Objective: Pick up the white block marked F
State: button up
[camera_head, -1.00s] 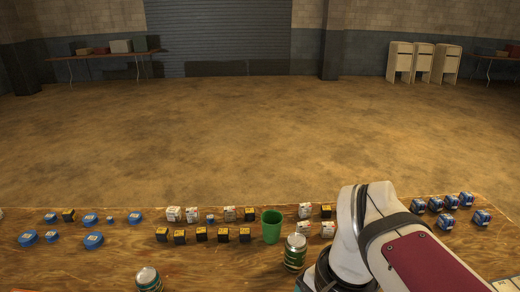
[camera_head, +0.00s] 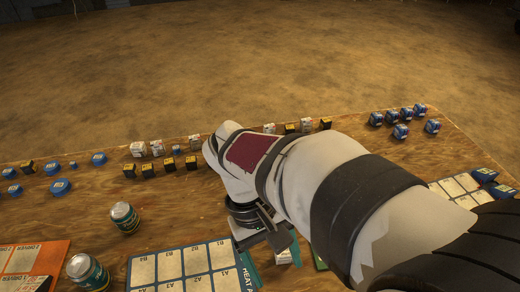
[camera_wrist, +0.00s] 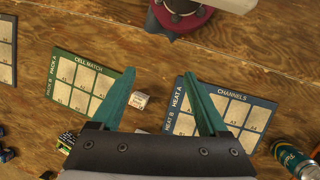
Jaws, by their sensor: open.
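A small white block (camera_wrist: 140,101) with faint dark print lies on the wood table between the green and blue cards in the wrist view; its letter is too small to read. My gripper (camera_wrist: 159,73) is open, with teal fingers spread, and the block appears between them, nearer the left finger. I cannot tell the height of the fingers above it.
The green card (camera_wrist: 90,84) and the blue card (camera_wrist: 232,108) flank the gripper. Two cans (camera_head: 125,218) (camera_head: 87,271) stand at left in the head view. Black, white and blue pieces line the back.

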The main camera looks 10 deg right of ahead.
jog(key=w+a+f+n+h, duration=0.3)
jog(key=w+f+n+h, duration=0.3)
jog(key=w+n, duration=0.15)
jog(key=n+t+h, duration=0.3)
jog(key=n+h, duration=0.2)
jog(key=n, duration=0.2)
send_near(284, 254)
jog(key=x, duration=0.7)
jog(key=w+x, duration=0.1)
jog(key=x, duration=0.2)
jog(key=shift+d+f, duration=0.15)
jog(key=shift+d, duration=0.1)
grip_shut()
